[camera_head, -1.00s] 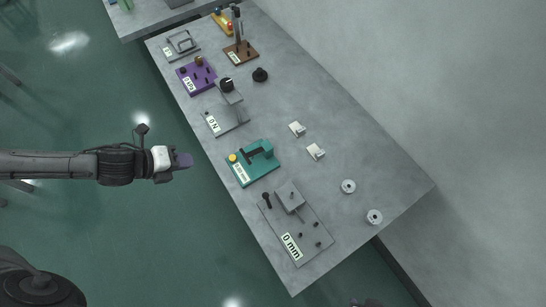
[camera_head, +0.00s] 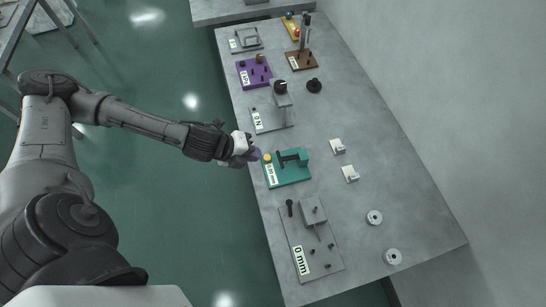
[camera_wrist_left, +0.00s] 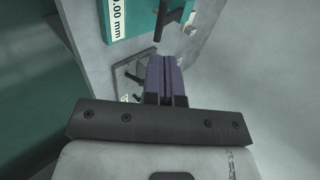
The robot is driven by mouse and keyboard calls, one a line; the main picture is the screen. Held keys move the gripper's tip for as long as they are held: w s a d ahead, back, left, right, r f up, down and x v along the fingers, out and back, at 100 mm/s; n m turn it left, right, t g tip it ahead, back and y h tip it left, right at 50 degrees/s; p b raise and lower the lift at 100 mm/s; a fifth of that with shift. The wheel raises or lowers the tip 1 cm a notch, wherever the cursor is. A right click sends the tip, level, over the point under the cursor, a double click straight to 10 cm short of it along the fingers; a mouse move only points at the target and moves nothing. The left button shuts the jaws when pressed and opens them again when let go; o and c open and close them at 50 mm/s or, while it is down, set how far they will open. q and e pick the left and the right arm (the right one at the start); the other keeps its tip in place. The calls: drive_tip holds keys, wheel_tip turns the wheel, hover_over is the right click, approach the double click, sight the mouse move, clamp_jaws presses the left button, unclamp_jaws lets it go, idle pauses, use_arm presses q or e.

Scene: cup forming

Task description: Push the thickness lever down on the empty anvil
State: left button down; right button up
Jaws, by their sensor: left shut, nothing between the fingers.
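The teal thickness gauge (camera_head: 290,178) stands on the table's left side, with a yellow knob (camera_head: 267,157) at its left corner and a dark lever (camera_head: 281,159) over its base. In the left wrist view the gauge (camera_wrist_left: 146,24) shows at the top, with a label ending in "00 mm" and the dark lever (camera_wrist_left: 161,20) sticking out. I see nothing on the anvil, though detail there is small. My left gripper (camera_head: 255,153) is just left of the gauge, near the yellow knob. Its purple fingers (camera_wrist_left: 172,72) are shut and empty. My right gripper is out of view.
A grey plate marked "0 mm" (camera_head: 300,263) lies in front of the gauge, and a grey "0 N" device (camera_head: 271,120) behind it. Two small white blocks (camera_head: 338,146) (camera_head: 350,174) and two round discs (camera_head: 374,217) (camera_head: 393,257) sit to the right. The right side is mostly clear.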

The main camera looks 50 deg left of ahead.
use_arm(q)
drive_tip(key=b+x, duration=0.1)
drive_tip(key=x, duration=0.7)
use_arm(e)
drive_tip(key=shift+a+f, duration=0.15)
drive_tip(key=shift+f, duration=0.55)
use_arm(q)
drive_tip(key=shift+f, duration=0.1)
